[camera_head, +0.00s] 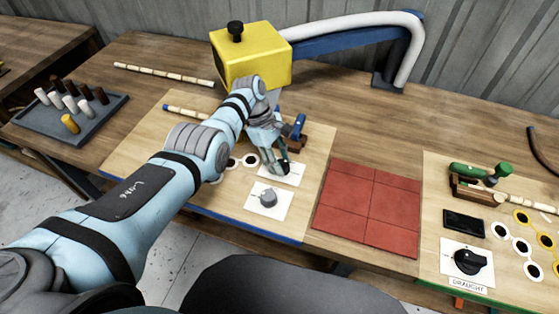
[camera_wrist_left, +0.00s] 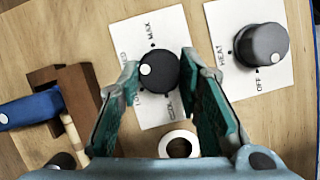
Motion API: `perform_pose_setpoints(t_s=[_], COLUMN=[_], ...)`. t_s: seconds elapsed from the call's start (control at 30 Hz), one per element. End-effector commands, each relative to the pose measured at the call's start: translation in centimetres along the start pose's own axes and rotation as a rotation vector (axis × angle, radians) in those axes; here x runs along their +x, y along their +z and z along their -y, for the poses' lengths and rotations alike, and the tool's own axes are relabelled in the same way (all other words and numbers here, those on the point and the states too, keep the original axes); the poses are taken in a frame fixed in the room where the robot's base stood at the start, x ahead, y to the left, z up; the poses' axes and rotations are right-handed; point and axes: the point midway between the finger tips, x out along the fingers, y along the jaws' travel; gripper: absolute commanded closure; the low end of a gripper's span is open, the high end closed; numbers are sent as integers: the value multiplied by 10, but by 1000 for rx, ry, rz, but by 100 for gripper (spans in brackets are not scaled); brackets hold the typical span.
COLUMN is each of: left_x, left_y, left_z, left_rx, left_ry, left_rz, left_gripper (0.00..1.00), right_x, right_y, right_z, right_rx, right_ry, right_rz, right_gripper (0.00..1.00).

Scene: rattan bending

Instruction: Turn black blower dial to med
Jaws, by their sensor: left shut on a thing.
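The black blower dial (camera_wrist_left: 160,72) sits on a white card with MAX, MED and other marks around it. Its white dot is on the left side of the dial in the left wrist view, facing the MED label. My left gripper (camera_wrist_left: 159,75) has a finger on each side of the dial and is shut on it. In the head view the left gripper (camera_head: 281,166) reaches down over the card (camera_head: 296,178), and hides most of the dial. My right gripper is not in view.
A grey heat dial (camera_wrist_left: 262,45) stands on its own card close by. A yellow box (camera_head: 248,58) with a white hose (camera_head: 360,18) is behind. Red tiles (camera_head: 368,210) lie to the right. Another black dial (camera_head: 468,262), labelled DRAUGHT, is at the far right.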

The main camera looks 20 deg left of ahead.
Motion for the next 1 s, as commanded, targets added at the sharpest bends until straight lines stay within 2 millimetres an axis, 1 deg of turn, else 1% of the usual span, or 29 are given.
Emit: perform_pose_setpoints(t_s=[0.13, 0.17, 0.2, 0.27, 0.5, 0.57, 0.67, 0.77, 0.9, 1.0], left_x=[0, 0, 0, 0, 0, -1, -10, -31, -72, -97], left_y=[0, 0, 0, 0, 0, 0, 0, -1, -1, 0], left_z=[0, 0, 0, 0, 0, 0, -1, 0, -1, -1], left_rx=[-1, -1, -1, -1, -2, -2, -1, -1, -2, -2], left_ry=[-1, -1, -1, -1, -1, 0, 2, 4, 3, 2], left_rz=[0, 0, 0, 0, 0, 0, -1, -2, -2, -2], left_gripper=[96, 65, 58, 49, 48, 48, 48, 48, 48, 48], right_x=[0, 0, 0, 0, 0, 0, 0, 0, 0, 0], right_y=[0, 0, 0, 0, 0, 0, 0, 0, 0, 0], right_z=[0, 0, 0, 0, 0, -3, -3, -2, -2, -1], right_rx=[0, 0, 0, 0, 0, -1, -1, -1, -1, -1], right_ry=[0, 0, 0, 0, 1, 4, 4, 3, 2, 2], right_rz=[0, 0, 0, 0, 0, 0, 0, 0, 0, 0], right_gripper=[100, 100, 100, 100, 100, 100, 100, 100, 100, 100])
